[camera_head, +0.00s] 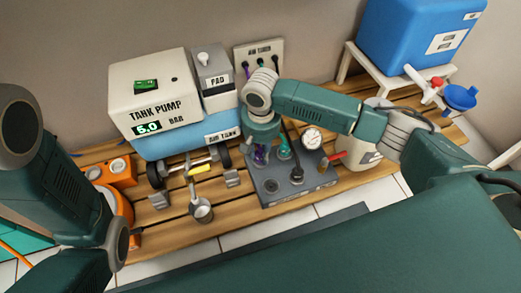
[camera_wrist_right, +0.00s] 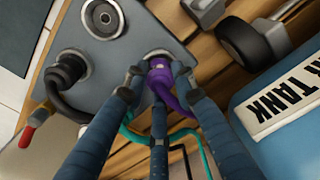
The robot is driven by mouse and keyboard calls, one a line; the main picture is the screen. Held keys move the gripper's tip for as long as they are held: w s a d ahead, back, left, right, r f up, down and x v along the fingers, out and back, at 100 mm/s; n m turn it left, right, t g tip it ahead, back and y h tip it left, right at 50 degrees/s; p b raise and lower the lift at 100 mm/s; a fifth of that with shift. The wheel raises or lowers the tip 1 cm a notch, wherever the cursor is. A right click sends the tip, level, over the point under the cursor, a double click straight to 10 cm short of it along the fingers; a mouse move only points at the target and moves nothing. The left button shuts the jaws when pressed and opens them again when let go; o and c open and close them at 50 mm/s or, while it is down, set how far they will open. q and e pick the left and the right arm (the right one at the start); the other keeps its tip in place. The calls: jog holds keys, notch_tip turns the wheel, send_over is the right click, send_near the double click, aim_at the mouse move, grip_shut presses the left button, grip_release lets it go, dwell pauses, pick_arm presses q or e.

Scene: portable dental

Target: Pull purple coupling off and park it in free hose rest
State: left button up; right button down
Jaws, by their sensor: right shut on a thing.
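The purple coupling (camera_wrist_right: 160,78) with its purple hose is between the fingertips of my right gripper (camera_wrist_right: 158,74) in the right wrist view. The fingers are closed against its sides. It sits at a metal ring port (camera_wrist_right: 157,54) on the grey block (camera_wrist_right: 145,25); whether it is still seated is unclear. In the head view the purple coupling (camera_head: 261,157) shows just below my right gripper (camera_head: 262,148), over the left part of the grey block (camera_head: 267,187). I cannot make out which hose rest is free. My left arm is at the left; its gripper is out of view.
A black coupling (camera_wrist_right: 68,70) and an open round port (camera_wrist_right: 103,17) are on the block. A teal coupling (camera_head: 284,151) and gauge (camera_head: 312,138) stand close by. The tank pump (camera_head: 155,90) is behind left. A wall panel (camera_head: 258,55) holds hoses.

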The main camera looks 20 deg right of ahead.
aim_at(261, 153)
jog(key=c, duration=1.3)
grip_release()
jog(key=shift+c, duration=0.2)
notch_tip(261, 153, up, 12)
jog(key=shift+s, duration=0.2)
jog(key=shift+f, duration=0.1)
